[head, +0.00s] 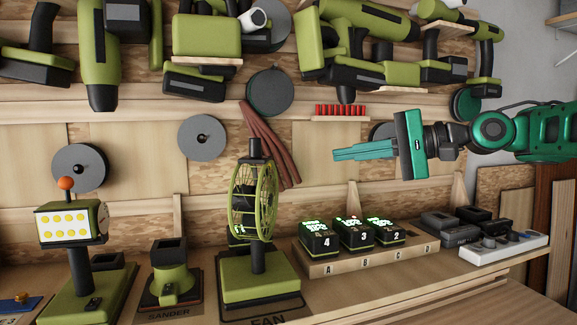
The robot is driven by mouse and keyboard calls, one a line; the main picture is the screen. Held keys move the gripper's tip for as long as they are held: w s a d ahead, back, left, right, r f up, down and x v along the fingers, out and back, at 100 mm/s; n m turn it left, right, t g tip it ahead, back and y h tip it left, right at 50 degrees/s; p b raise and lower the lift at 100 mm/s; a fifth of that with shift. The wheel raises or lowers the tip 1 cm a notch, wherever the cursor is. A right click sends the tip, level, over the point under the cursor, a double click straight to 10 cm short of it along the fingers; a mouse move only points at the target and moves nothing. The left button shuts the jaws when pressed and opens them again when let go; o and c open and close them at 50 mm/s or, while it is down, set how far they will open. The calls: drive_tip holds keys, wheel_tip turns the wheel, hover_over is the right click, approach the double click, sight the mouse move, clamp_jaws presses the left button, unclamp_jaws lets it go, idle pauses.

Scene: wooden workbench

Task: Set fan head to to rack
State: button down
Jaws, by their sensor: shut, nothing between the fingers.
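The fan stands upright on the bench at the centre. Its round green-rimmed head (254,200) is turned mostly side-on on a dark post above a green base (258,283), over a label reading FAN. A wooden battery rack (372,258) stands to its right, with slots lettered A, B, C and D. Batteries numbered 4 (320,238), 3 (355,233) and 2 (386,230) sit in it with lit green displays; the slot at D looks bare. My teal gripper (337,154) is shut and empty, pointing left, above the batteries and right of the fan.
A work lamp (72,220) and a green sander piece (170,275) stand left of the fan. Chargers (450,229) and a white power strip (503,249) lie right of the rack. Green tools hang on the wall above, with red pieces (340,110) on a small shelf.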

drive_tip(key=x, duration=1.3)
drive_tip(key=shift+s+a, duration=0.25)
drive_tip(key=shift+a, duration=0.1)
drive_tip(key=shift+f+g, duration=0.1)
drive_tip(key=shift+g, duration=0.2)
